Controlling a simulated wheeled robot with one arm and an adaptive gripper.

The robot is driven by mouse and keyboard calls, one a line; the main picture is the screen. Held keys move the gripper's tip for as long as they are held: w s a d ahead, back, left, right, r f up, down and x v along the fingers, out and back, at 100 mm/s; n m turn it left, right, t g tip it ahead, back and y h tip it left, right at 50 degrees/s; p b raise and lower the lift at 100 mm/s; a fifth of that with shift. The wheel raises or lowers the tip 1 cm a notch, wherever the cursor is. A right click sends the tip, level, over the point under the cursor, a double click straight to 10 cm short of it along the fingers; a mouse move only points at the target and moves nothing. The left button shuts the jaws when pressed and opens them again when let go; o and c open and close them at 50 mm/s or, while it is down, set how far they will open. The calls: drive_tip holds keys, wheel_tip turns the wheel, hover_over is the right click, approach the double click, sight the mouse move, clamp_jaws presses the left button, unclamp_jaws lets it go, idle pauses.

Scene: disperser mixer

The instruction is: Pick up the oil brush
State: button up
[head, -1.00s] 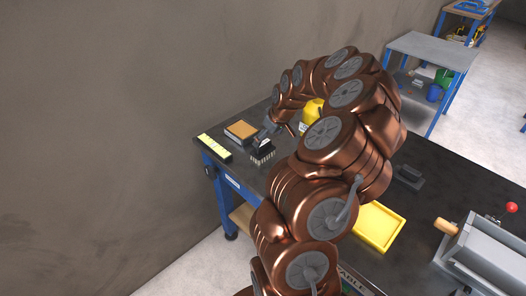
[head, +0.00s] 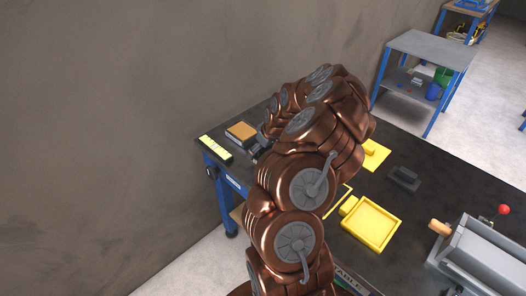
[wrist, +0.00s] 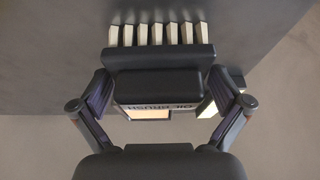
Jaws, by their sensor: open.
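The oil brush (wrist: 158,88) fills the middle of the wrist view. It has a black body, an upside-down "OIL BRUSH" label and a row of pale bristles along its top edge in that view. My gripper (wrist: 160,95) is open, with one finger on each side of the brush body. The fingers look close to its sides, but I cannot tell whether they touch. In the head view, my arm hides most or all of the brush and the gripper near the table's far-left end.
On the dark table, an orange-topped block (head: 241,131) and a black box with a yellow label (head: 215,148) lie near the brush area. A yellow tray (head: 370,224), a dark grey object (head: 403,178) and a grey machine (head: 485,262) stand to the right.

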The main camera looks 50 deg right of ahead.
drive_tip(key=shift+c, duration=0.4)
drive_tip(key=c, duration=0.8)
drive_tip(key=shift+o, duration=0.2)
drive_tip(key=shift+r+b, duration=1.05)
drive_tip(key=shift+r, duration=0.65)
drive_tip(key=shift+s+a+b, duration=0.25)
drive_tip(key=shift+s+b, duration=0.1)
drive_tip(key=shift+s, duration=0.75)
drive_tip(key=s+a+b, duration=0.1)
drive_tip(key=s, duration=0.3)
drive_tip(key=s+a+r+b, duration=0.1)
drive_tip(key=s+b, duration=0.1)
drive_tip(key=s, duration=0.2)
drive_tip(key=s+a+b, duration=0.1)
drive_tip(key=s+a, duration=0.1)
drive_tip(key=s, duration=0.3)
drive_tip(key=shift+s+r, duration=0.1)
drive_tip(key=shift+r, duration=0.15)
